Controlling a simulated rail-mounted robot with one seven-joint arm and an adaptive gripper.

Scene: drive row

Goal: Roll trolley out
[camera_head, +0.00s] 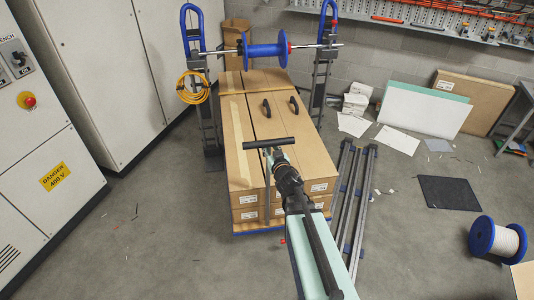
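The trolley is a low blue platform (252,233) under a long stack of brown cardboard boxes (242,135). A dark T-shaped handle (270,143) stands upright at its near end. My gripper (279,160) is at the handle, just below the crossbar in the picture, with my arm reaching up from the bottom. The fingers are small and dark, so I cannot tell whether they touch the bar or are closed on it. My arm hides the trolley's near right corner.
A reel stand with blue-topped uprights (193,30) and a blue reel (266,55) straddles the trolley's far end. Long metal rails (357,200) lie close on the right. Cabinets (95,75) line the left. A cable drum (496,238) stands lower right. Floor at lower left is mostly clear.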

